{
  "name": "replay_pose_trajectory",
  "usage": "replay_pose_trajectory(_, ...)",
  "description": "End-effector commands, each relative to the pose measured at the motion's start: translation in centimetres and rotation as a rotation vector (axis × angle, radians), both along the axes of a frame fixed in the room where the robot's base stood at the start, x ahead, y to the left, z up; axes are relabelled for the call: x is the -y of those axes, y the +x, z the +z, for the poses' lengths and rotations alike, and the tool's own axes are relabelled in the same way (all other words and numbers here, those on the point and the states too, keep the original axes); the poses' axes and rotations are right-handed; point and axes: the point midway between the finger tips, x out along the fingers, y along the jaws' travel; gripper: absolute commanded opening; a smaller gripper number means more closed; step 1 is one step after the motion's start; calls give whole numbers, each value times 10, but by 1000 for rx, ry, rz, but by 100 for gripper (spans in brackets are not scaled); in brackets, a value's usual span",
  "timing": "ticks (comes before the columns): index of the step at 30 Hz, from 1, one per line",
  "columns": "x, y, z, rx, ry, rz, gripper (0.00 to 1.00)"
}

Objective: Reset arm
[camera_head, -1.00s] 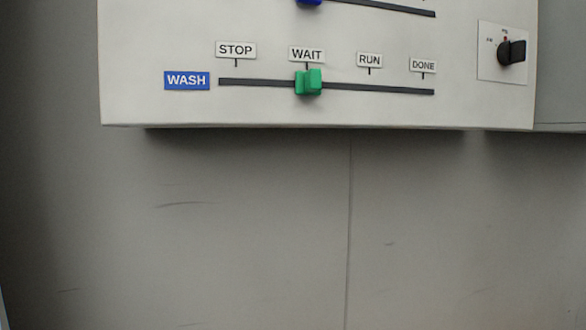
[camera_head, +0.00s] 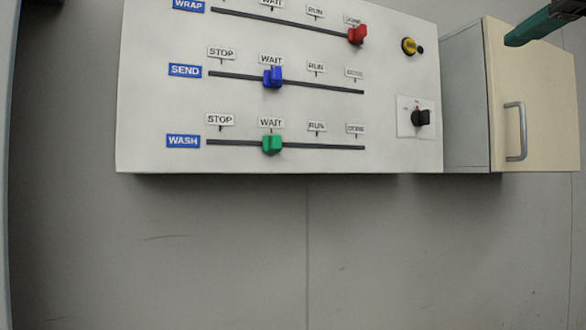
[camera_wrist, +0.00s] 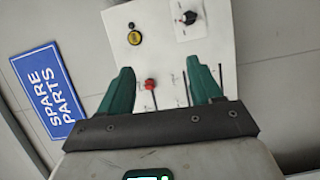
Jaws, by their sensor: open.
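My gripper (camera_wrist: 159,66) is open and empty in the wrist view, with its two green fingers spread apart. The control panel (camera_wrist: 165,50) shows beyond the fingers, with its red slider knob (camera_wrist: 150,84) seen between them. In the head view, only a green finger and a dark part of my gripper show at the top right, in front of the cabinet. The white panel (camera_head: 290,105) has a red slider (camera_head: 357,35) at DONE on WRAP, a blue slider (camera_head: 272,77) at WAIT on SEND, and a green slider (camera_head: 272,144) at WAIT on WASH.
A yellow button (camera_head: 409,46) and a black rotary knob (camera_head: 421,117) sit on the panel's right side. A cabinet with a cream door (camera_head: 545,110) and a metal handle (camera_head: 515,131) adjoins it. A blue SPARE PARTS sign (camera_wrist: 48,90) is at left in the wrist view.

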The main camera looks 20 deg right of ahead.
Motion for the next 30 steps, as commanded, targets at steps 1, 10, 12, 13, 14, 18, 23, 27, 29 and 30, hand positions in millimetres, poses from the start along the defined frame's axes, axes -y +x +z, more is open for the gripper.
replay_pose_trajectory(1,2,4,-5,0,17,7,64)
replay_pose_trajectory(10,19,33,-45,2,160,49,64)
replay_pose_trajectory(12,24,43,-60,0,207,61,64)
replay_pose_trajectory(13,25,48,-67,-1,230,65,64)
replay_pose_trajectory(14,27,53,-74,-2,254,71,64)
replay_pose_trajectory(18,35,82,-124,-16,396,98,64)
replay_pose_trajectory(23,36,119,-204,-48,608,116,64)
replay_pose_trajectory(27,27,144,-280,-88,781,111,64)
replay_pose_trajectory(29,21,153,-314,-110,853,103,64)
replay_pose_trajectory(30,16,157,-336,-124,901,93,64)
